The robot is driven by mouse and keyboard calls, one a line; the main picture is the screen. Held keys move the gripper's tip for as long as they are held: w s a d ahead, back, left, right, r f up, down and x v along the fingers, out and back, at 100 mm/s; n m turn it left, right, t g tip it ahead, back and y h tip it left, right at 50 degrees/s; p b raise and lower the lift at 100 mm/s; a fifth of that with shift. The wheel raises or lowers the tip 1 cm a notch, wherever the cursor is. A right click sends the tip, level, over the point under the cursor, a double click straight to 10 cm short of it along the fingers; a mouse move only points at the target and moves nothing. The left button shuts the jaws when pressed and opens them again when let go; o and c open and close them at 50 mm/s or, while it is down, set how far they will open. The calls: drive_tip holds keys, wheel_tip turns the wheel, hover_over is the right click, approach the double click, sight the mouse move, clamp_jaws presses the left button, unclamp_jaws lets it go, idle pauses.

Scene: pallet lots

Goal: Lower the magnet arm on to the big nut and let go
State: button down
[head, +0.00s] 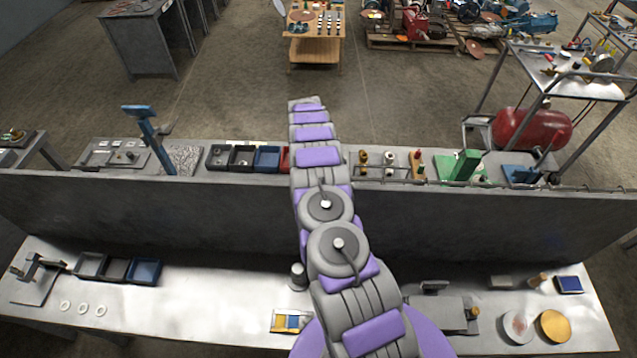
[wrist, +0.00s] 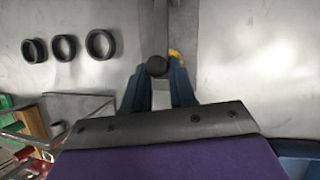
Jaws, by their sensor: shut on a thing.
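In the wrist view, the two blue fingers of my gripper (wrist: 158,82) are shut on a dark round knob (wrist: 157,66). The knob stands in front of a grey strip (wrist: 182,28) that runs toward the top of the picture, and a small yellow piece (wrist: 175,54) shows beside it. The knob may be the handle of the magnet arm; its link to the strip is hidden. I cannot make out the big nut. In the head view my arm reaches over the raised shelf and hides its own gripper.
Three dark rings (wrist: 65,48) lie on the bright metal surface left of my gripper. A rail (wrist: 75,95) and green and red items show at lower left. In the head view, bins (head: 240,157), a blue post (head: 150,137) and a green block (head: 463,165) stand along the shelf.

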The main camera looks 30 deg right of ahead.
drive_tip(key=shift+w+d+f, duration=0.1)
drive_tip(key=shift+w+f, duration=0.1)
drive_tip(key=shift+f, duration=0.25)
drive_tip(key=shift+w+d+f, duration=0.1)
drive_tip(key=shift+w+f, duration=0.05)
drive_tip(key=shift+f, duration=0.45)
drive_tip(key=shift+s+f, duration=0.2)
